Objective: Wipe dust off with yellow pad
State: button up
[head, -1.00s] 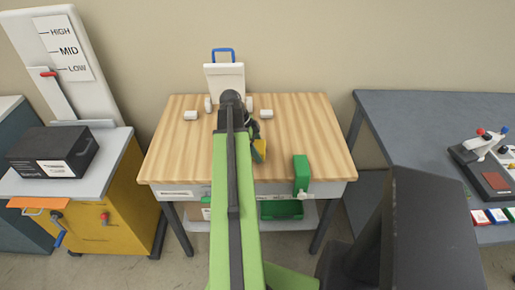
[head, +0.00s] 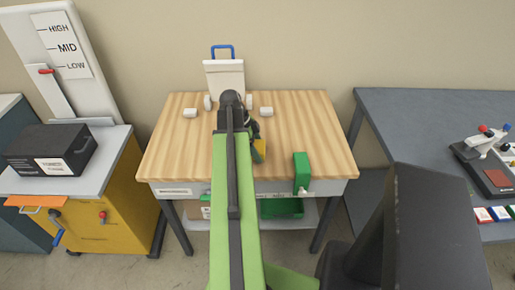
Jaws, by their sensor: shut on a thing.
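My gripper (head: 256,142) is shut on the pad, and the arm hides most of both. I cannot tell whether the pad touches the tabletop. No dust can be made out on the visible wood. The tabletop directly under my arm is hidden.
A white device with a blue handle (head: 224,75) stands at the table's back, with small white blocks (head: 266,112) near it. A green block (head: 301,173) stands at the front right edge. A grey bench (head: 400,120) is at right, a yellow cabinet (head: 120,205) at left.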

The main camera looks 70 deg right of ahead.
aim_at(256, 140)
jog(key=shift+f, duration=0.25)
jog(key=shift+w+d+r, duration=0.1)
jog(key=shift+w+d, duration=0.25)
jog(key=shift+d, duration=0.55)
jog(key=shift+w+d, duration=0.3)
jog(key=shift+d, duration=0.55)
jog(key=shift+w+d, duration=0.35)
jog(key=shift+d, duration=0.55)
jog(key=shift+w+d, duration=0.35)
jog(key=shift+d, duration=0.55)
jog(key=shift+w+a, duration=0.3)
jog(key=shift+w, duration=0.35)
jog(key=shift+w+a, duration=0.25)
jog(key=shift+w, duration=0.4)
jog(key=shift+s+a+f+b, duration=0.1)
jog(key=shift+s+a, duration=0.15)
jog(key=shift+a, duration=0.4)
jog(key=shift+s+a+f+b, duration=0.1)
jog(key=shift+s+a, duration=0.2)
jog(key=shift+a, duration=0.3)
jog(key=shift+s+a+b, duration=0.1)
jog(key=shift+s+a, duration=0.15)
jog(key=shift+a, duration=0.4)
jog(key=shift+s+a, duration=0.35)
jog(key=shift+a, duration=0.55)
jog(key=shift+s+a, duration=0.35)
jog(key=shift+a, duration=0.5)
jog(key=shift+r, duration=0.1)
jog(key=shift+w, duration=0.15)
